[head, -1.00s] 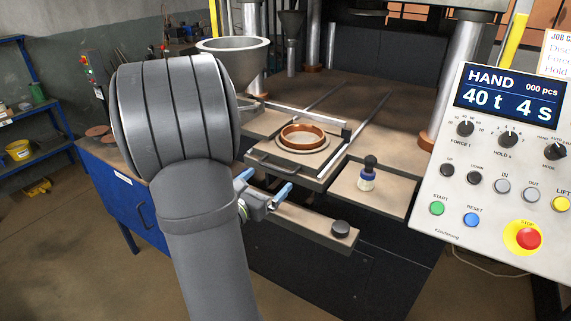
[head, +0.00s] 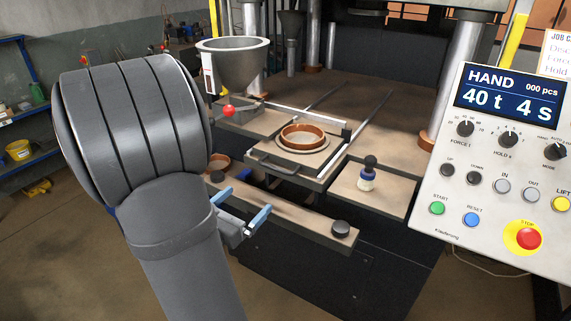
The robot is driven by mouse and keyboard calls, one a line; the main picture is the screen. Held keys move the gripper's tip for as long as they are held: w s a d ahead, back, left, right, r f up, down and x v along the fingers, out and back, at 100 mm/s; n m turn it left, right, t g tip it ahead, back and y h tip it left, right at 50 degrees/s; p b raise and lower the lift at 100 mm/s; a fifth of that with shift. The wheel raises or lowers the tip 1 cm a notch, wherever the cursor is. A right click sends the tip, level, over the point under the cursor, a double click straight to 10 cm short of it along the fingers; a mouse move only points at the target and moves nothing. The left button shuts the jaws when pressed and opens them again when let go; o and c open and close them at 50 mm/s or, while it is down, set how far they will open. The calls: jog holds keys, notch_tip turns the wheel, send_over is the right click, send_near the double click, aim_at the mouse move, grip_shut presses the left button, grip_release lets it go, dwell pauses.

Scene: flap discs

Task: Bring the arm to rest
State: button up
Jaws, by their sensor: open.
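My gripper (head: 241,206) shows at the left of centre, partly behind my large grey arm. Its two blue-tipped fingers are apart with nothing between them. It is in front of the press, near the left part of the narrow front ledge (head: 290,222). The arm covers the left of the picture and hides part of the blue cabinet behind it.
A copper-coloured ring (head: 303,135) sits on the sliding tray (head: 268,152). A funnel (head: 233,70) with a red knob (head: 229,111) stands behind.

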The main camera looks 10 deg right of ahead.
jog(key=shift+s+a, duration=0.35)
jog(key=shift+d, duration=0.1)
jog(key=x, duration=0.7)
dwell(0.8)
